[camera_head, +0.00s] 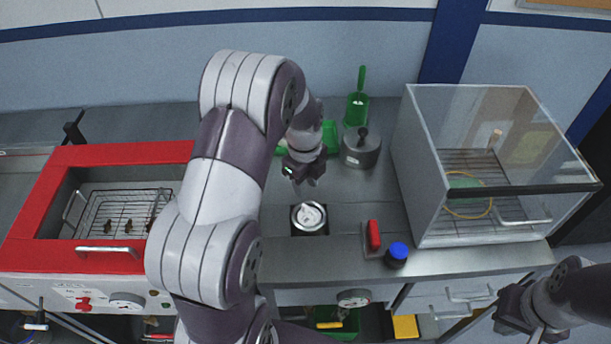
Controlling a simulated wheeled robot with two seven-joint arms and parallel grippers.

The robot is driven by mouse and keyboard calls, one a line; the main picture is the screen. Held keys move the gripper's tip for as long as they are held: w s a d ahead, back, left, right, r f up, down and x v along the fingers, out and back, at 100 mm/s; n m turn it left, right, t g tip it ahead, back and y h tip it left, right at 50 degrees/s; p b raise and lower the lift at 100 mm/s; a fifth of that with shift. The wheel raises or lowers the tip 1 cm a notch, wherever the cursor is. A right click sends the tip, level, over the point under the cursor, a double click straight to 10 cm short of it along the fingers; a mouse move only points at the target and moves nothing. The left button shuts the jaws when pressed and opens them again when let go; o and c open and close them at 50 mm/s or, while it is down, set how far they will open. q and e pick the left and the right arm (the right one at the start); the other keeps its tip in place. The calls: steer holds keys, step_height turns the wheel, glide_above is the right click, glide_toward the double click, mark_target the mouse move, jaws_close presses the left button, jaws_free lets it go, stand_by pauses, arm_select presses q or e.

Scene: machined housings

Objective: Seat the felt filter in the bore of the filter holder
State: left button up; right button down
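The filter holder (309,230) is a dark, squarish block on the grey bench top, in the middle of the view. A round, whitish, disc-like face (309,215) shows within its metal ring. I cannot tell whether this face is the felt filter or part of the holder, or how deep it sits. My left gripper (307,183) points down just above and behind the holder, apart from it. Its fingers look parted, with nothing visible between them. My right gripper (506,312) is at the lower right, off the bench; its fingers are too unclear to judge.
A grey lidded pot (361,148) and a green scoop (357,105) stand behind. A red block (374,236) and blue-capped jar (397,253) are right of the holder. A clear-walled cabinet (425,190) stands right; a red-rimmed bath (30,215) is left. My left arm hides some bench.

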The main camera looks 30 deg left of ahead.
arm_select(q)
step_height(320, 180, up, 5)
steer(key=s, duration=0.1)
steer(key=s+d+n, duration=0.4)
steer(key=s+n, duration=0.2)
steer(key=n, duration=0.4)
steer(key=s+d+n+t, duration=0.1)
steer(key=s+d+n, duration=0.4)
steer(key=n, duration=0.5)
steer(key=shift+s+d+f, duration=0.15)
steer(key=shift+s+f, duration=0.1)
steer(key=shift+s, duration=0.75)
